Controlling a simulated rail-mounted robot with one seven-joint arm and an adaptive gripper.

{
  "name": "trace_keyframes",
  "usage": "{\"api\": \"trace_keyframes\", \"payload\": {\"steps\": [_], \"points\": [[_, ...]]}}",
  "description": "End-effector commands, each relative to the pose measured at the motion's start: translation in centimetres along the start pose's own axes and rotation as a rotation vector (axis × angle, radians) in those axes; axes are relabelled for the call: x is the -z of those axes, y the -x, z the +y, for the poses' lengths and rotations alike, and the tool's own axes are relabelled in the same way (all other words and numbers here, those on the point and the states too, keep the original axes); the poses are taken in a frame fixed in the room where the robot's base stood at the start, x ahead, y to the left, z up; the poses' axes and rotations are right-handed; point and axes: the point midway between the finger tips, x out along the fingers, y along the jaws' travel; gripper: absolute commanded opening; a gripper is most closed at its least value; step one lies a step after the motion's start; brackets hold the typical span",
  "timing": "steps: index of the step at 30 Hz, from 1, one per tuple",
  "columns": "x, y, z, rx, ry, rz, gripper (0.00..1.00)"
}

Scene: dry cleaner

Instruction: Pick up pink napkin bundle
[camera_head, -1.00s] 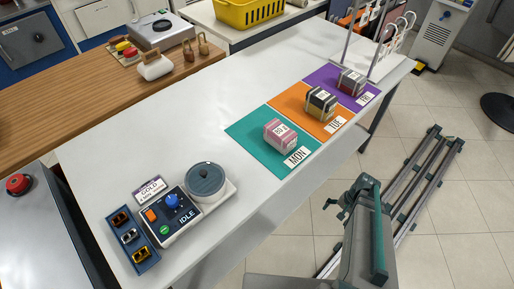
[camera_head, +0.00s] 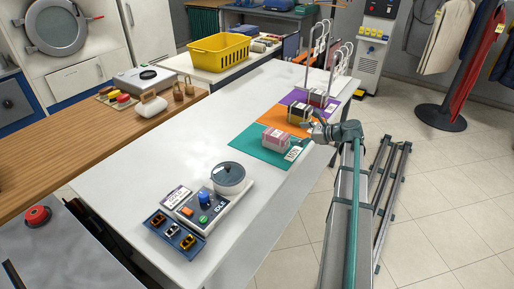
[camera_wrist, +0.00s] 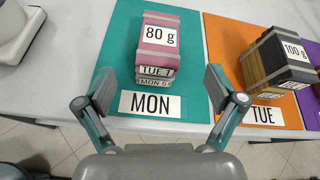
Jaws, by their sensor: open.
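The pink napkin bundle (camera_head: 276,139) sits on the teal MON mat (camera_head: 254,146). In the wrist view the bundle (camera_wrist: 160,62) carries an "80 g" label on top and tags reading "TUE" and "MON" on its near side. My gripper (camera_wrist: 160,90) is open and empty. Its two fingers reach over the near part of the mat, one on each side of the MON card (camera_wrist: 150,104), with the bundle beyond and between them. In the head view my gripper (camera_head: 305,125) is at the table's right edge, close to the bundle and apart from it.
A dark bundle (camera_wrist: 275,60) labelled 100 g sits on the orange TUE mat (camera_wrist: 225,42), right of the pink one. Another bundle (camera_head: 318,97) stands on the purple mat. A scale (camera_head: 228,178) and control box stand at the table's near end.

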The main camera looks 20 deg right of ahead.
Motion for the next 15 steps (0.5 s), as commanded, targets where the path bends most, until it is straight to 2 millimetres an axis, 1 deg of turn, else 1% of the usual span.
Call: {"api": "trace_keyframes", "payload": {"steps": [3,8,11,15], "points": [[-0.6,0.0,0.0,-0.003,-0.121,-0.029,0.94],[-0.6,-0.3,0.1,-0.006,-0.2,-0.028,0.94],[-0.7,-1.1,0.1,-0.007,-0.209,-0.028,0.94],[-0.7,-3.0,0.1,-0.008,-0.209,-0.027,0.94]]}}
